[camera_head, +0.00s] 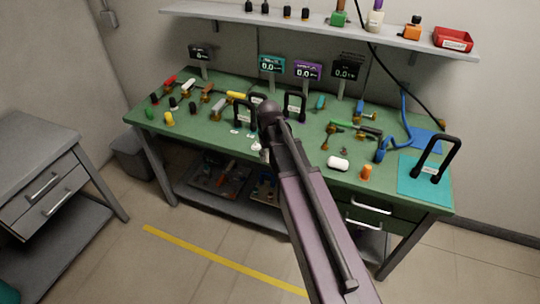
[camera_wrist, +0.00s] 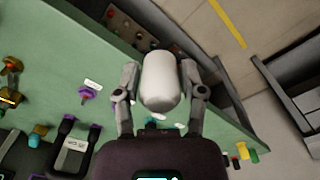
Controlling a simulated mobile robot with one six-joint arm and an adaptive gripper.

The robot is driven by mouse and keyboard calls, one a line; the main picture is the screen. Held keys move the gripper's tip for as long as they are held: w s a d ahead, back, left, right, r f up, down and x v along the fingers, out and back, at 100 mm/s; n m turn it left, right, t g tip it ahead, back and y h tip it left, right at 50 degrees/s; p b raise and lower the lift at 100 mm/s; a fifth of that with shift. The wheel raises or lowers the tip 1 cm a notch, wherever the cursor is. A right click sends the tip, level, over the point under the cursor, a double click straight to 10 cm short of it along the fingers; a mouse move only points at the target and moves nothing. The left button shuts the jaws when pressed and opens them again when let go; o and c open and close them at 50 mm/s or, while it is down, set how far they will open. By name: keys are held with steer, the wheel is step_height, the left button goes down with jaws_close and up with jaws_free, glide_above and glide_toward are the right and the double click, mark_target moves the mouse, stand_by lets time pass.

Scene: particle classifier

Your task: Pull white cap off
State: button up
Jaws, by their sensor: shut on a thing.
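A white, rounded cap (camera_wrist: 162,84) fills the middle of the wrist view. Another white, rounded piece (camera_head: 338,163) lies on the green table right of my arm.
The green workbench (camera_head: 310,160) carries several coloured valves, connectors and black handles. A cyan mat (camera_head: 410,185) with a black handle is at right. Small displays stand along the back, below a shelf (camera_head: 300,22). A lower shelf (camera_head: 195,200) holds parts. Floor in front is clear.

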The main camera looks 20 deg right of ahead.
steer(key=shift+r+p, duration=1.05)
steer(key=shift+r, duration=0.15)
steer(key=shift+r, duration=0.1)
steer(key=shift+r+p, duration=1.45)
steer(key=shift+p, duration=0.1)
